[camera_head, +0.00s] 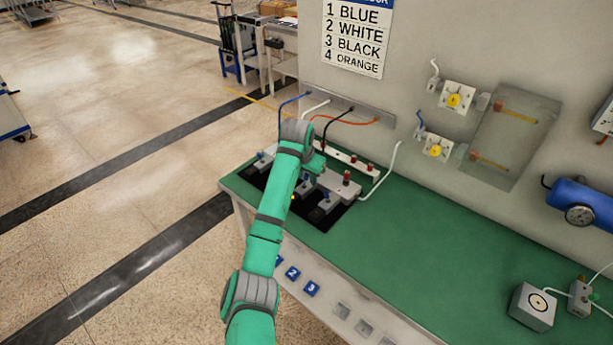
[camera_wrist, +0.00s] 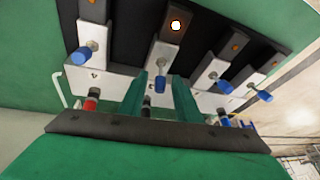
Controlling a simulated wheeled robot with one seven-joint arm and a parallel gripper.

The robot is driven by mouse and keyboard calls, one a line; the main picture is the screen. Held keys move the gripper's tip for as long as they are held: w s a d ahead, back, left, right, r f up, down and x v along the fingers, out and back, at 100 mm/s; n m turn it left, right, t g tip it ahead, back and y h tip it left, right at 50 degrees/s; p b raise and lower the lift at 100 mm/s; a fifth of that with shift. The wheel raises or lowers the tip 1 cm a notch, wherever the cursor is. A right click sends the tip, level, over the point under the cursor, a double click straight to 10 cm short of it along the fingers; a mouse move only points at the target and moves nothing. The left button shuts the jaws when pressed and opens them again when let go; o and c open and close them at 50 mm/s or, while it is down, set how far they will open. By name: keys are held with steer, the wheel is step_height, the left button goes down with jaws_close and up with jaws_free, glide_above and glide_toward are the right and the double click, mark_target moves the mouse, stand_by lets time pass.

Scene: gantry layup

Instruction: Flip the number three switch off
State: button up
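Several grey switch boxes with blue-capped levers stand on a black panel (camera_wrist: 207,42), which also shows in the head view (camera_head: 322,221). In the wrist view, my gripper (camera_wrist: 158,83) is open, its two green fingers on either side of one blue-capped lever (camera_wrist: 160,84). I cannot tell whether they touch it. This lever's box (camera_wrist: 160,52), second from left in the wrist view, has a brightly lit lamp (camera_wrist: 176,25). The neighbouring lamps look dull orange. In the head view, my arm hides part of the panel. No number is readable on the boxes.
A wall sign (camera_head: 357,38) lists 1 blue, 2 white, 3 black, 4 orange. A black cable (camera_head: 337,122) and others run down behind the boxes. A white strip (camera_head: 350,161) with red-topped parts stands behind them.

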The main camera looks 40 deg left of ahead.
steer(key=shift+c, duration=0.4)
jaws_close()
steer(key=shift+s, duration=0.1)
steer(key=t, duration=0.2)
steer(key=s+t, duration=0.1)
steer(key=t, duration=0.1)
steer(key=shift+s, duration=0.2)
steer(key=shift+s+a+n+t, duration=0.1)
steer(key=shift+s+n+t, duration=0.15)
steer(key=shift+t, duration=0.6)
steer(key=shift+s+a+n+t, duration=0.1)
steer(key=shift+s+n+t, duration=0.1)
steer(key=shift+t, duration=0.65)
steer(key=shift+r, duration=0.1)
